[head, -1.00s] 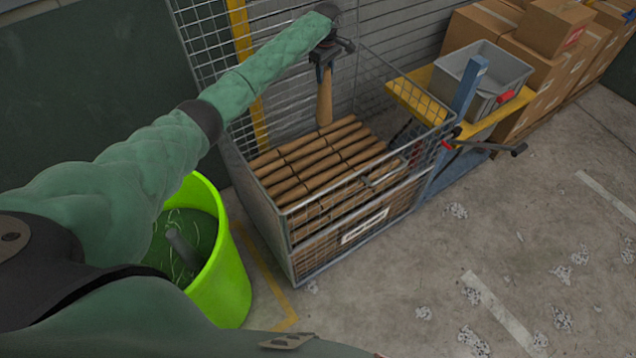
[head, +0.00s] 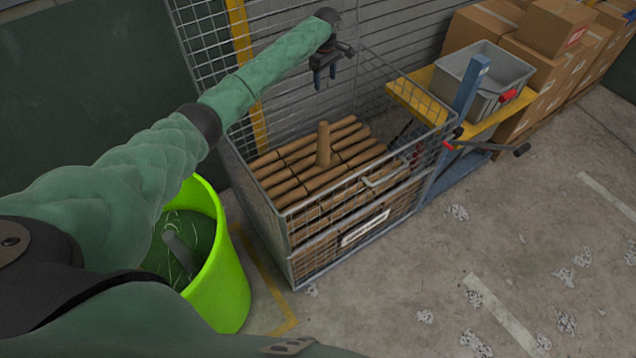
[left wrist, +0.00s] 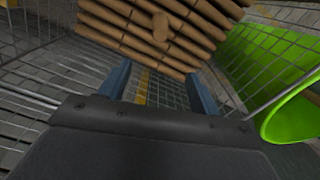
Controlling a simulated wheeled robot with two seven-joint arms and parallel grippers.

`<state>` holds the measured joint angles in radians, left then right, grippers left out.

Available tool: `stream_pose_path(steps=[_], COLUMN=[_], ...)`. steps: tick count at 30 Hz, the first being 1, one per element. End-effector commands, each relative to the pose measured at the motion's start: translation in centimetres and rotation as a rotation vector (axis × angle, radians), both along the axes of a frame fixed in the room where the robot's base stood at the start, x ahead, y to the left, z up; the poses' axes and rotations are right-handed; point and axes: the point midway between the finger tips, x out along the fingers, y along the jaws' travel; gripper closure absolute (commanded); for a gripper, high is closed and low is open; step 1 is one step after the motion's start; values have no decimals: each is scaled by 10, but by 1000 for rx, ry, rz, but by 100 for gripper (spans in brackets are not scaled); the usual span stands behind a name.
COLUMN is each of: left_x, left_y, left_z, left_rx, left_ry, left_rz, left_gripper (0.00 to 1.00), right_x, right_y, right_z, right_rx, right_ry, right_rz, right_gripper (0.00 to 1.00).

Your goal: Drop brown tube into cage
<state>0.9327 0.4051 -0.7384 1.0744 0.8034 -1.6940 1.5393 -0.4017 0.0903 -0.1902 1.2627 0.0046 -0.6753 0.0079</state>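A brown tube (head: 323,145) stands roughly upright, apart from my fingers, over the rows of brown tubes (head: 300,172) inside the wire cage (head: 292,240); I cannot tell whether it touches them. It also shows in the left wrist view (left wrist: 160,27), end-on against the rows. My left gripper (head: 325,88) is above the cage, pointing down, with its two blue fingers apart and nothing between them. The fingers also show spread in the left wrist view (left wrist: 160,88). My right gripper is not in view.
A bright green bin (head: 222,285) with dark green contents stands left of the cage. A grey crate (head: 497,80) sits on a yellow-topped trolley (head: 425,95) at right. Cardboard boxes (head: 545,55) stand behind. The floor at right is open, with scattered pale patches.

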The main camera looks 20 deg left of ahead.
Motion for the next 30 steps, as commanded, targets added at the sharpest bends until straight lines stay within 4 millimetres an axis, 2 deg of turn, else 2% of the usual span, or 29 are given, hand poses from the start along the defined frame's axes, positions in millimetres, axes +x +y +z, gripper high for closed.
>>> stream_pose_path(steps=[7,10,13,24,30], left_x=[0,1,1,1,0], left_y=[0,0,0,0,0], left_z=[1,8,19,69,77], left_rx=[0,-1,-1,-1,0], left_ry=[0,-2,-3,-2,0], left_rz=[0,0,0,0,0], left_gripper=[37,37,37,37,37], right_x=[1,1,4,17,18], right_y=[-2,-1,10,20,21], right_z=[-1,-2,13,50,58], right_rx=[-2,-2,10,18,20], right_ry=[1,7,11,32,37], right_rz=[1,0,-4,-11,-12], right_gripper=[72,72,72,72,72])
